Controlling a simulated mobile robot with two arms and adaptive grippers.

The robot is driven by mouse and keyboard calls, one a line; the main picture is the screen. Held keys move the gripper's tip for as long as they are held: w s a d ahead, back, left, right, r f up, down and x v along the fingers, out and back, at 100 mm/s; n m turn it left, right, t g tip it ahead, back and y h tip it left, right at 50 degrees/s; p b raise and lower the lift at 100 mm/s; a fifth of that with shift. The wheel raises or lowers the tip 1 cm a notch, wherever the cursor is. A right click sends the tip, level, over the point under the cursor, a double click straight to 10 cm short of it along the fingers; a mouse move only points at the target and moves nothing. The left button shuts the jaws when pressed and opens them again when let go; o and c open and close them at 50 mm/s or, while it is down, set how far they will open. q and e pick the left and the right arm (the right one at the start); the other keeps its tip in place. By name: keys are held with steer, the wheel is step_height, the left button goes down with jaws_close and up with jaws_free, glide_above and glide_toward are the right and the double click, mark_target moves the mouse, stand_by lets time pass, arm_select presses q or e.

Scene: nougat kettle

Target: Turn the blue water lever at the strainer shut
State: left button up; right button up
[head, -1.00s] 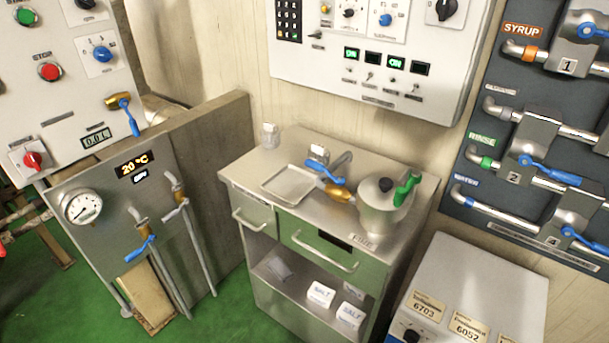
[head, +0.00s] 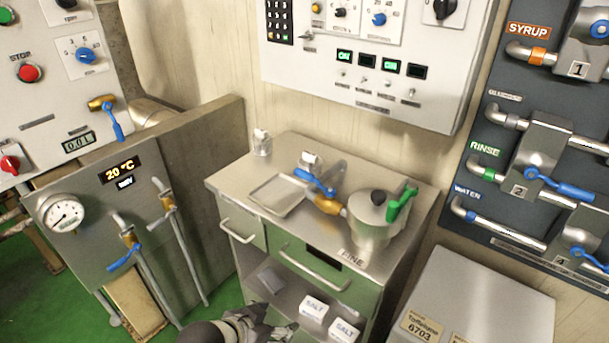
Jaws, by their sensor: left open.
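The strainer (head: 369,225) is a metal pot with a green handle (head: 401,204), on the right of the steel cabinet top, above a FINE label. Beside it on the left, a brass valve (head: 327,205) carries the blue water lever (head: 314,181), which slants from upper left down to the brass body. My left gripper (head: 280,322) is at the bottom edge, in front of the cabinet's lower shelf. It is open, apart from the lever and well below it. My right gripper does not show.
A shallow tray (head: 277,195) lies left of the lever and a small clear container (head: 262,142) stands behind it. A control panel (head: 375,65) hangs above. Pipes with other blue levers (head: 558,184) are on the right wall board. A grey box (head: 478,300) stands at front right.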

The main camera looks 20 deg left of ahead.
arm_select(q)
steer(key=w+r+t+h, duration=0.2)
steer(key=w+r+t, duration=0.2)
steer(key=w+r, duration=0.5)
steer(key=t+h, duration=0.1)
steer(key=t, duration=0.4)
glide_toward(302, 175)
steer(key=shift+w, duration=0.3)
steer(key=x, duration=1)
steer(key=shift+w+d+p, duration=0.15)
steer(key=shift+p, duration=0.2)
steer(key=c, duration=1.4)
jaws_close()
